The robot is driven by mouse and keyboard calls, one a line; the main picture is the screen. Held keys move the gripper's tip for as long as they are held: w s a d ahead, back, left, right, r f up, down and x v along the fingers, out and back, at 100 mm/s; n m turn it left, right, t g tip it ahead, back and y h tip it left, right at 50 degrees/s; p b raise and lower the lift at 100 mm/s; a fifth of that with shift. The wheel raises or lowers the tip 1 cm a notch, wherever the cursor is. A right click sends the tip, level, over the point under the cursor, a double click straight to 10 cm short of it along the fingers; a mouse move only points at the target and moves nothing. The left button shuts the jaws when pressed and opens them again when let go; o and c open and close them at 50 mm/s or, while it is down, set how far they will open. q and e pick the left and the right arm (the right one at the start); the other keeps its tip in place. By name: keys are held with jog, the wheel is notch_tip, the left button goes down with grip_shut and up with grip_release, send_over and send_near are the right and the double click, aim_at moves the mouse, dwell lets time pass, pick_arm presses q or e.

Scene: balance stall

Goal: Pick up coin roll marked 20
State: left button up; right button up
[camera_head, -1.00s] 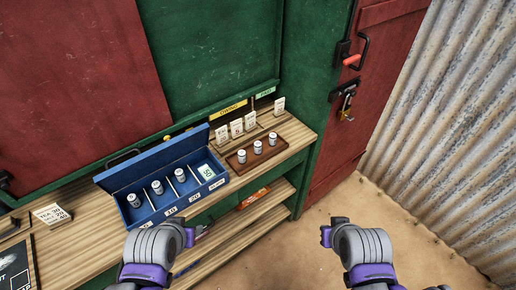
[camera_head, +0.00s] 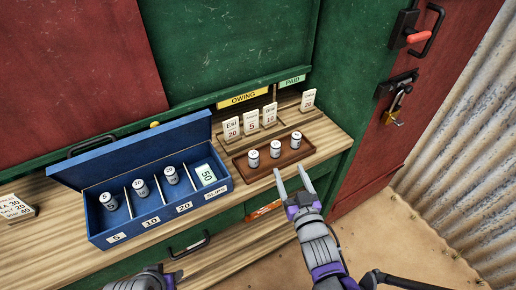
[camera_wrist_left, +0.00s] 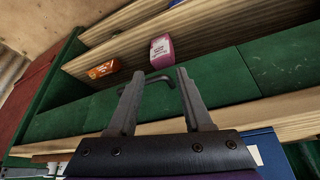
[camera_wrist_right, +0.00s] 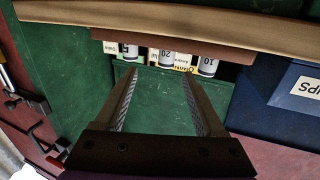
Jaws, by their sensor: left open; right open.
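A wooden tray (camera_head: 272,168) on the counter holds three white coin rolls standing upright. In the right wrist view the middle one is the coin roll marked 20 (camera_wrist_right: 165,57), between the roll marked 5 (camera_wrist_right: 130,50) and the roll marked 10 (camera_wrist_right: 208,66). In the head view this middle roll (camera_head: 275,149) shows clear of the others. My right gripper (camera_head: 290,172) is open and empty at the tray's front edge, apart from the rolls. My left gripper (camera_wrist_left: 155,76) is open and empty in front of the counter; only part of it shows low in the head view.
A blue open box (camera_head: 160,218) left of the tray holds rolls in compartments labelled 5, 10 and 20, and a 50 card (camera_head: 205,174). Cards (camera_head: 250,122) stand behind the tray under an OWING sign (camera_head: 243,97). A drawer handle (camera_head: 189,245) juts out below the counter.

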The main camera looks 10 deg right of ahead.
aim_at(277, 149)
jog(key=w, duration=0.3)
jog(key=w+a, duration=0.1)
jog(key=w, duration=0.1)
jog(key=shift+w+r, duration=0.2)
jog(key=w, duration=0.5)
jog(key=shift+w+a+r, duration=0.1)
jog(key=shift+a+r, duration=0.05)
jog(key=shift+a, duration=0.25)
grip_shut()
